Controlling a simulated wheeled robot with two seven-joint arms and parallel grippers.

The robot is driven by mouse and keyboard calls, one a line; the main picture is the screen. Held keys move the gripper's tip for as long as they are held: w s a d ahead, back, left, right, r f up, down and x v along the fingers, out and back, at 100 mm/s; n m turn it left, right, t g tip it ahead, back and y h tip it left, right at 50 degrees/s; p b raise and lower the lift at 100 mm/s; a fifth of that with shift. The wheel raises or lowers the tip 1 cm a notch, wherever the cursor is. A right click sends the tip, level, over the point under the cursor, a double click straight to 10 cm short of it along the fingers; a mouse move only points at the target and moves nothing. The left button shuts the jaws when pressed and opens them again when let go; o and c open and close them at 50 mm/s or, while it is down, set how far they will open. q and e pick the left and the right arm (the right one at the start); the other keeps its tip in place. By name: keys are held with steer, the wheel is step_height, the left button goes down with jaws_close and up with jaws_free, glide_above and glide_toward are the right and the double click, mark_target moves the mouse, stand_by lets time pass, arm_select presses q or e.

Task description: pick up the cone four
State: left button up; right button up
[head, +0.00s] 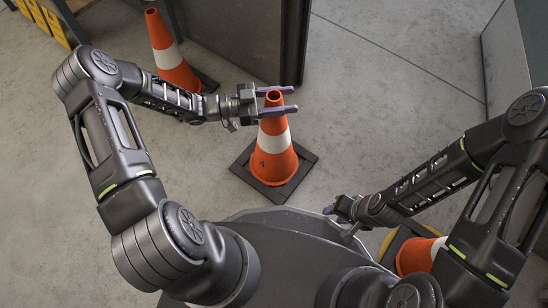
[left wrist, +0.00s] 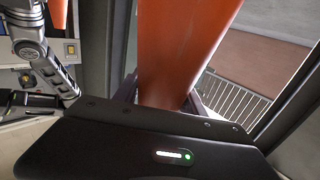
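An orange cone with a white band (head: 274,142) stands upright on its dark square base in the middle of the head view; a small dark mark on its lower front is too small to read. My left gripper (head: 277,100) is at its top, with one finger on the near side and one on the far side. In the left wrist view the orange cone (left wrist: 180,50) fills the space between the fingers, with little or no gap visible; I cannot tell whether they press on it. My right gripper (head: 342,212) is away from this cone, near my base, its fingers partly hidden.
Another orange cone (head: 170,55) stands at the upper left, partly behind my left arm. A third cone (head: 418,255) is at the lower right, partly hidden by my right arm. A dark grey panel (head: 245,35) stands behind the middle cone. The concrete floor (head: 390,110) to its right is clear.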

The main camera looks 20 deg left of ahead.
arm_select(q)
jaws_close()
stand_by(0.4)
steer(key=shift+r, duration=0.15)
steer(key=shift+r, duration=0.15)
step_height(320, 180, up, 10)
steer(key=p, duration=0.4)
steer(key=shift+w, duration=0.1)
stand_by(0.6)
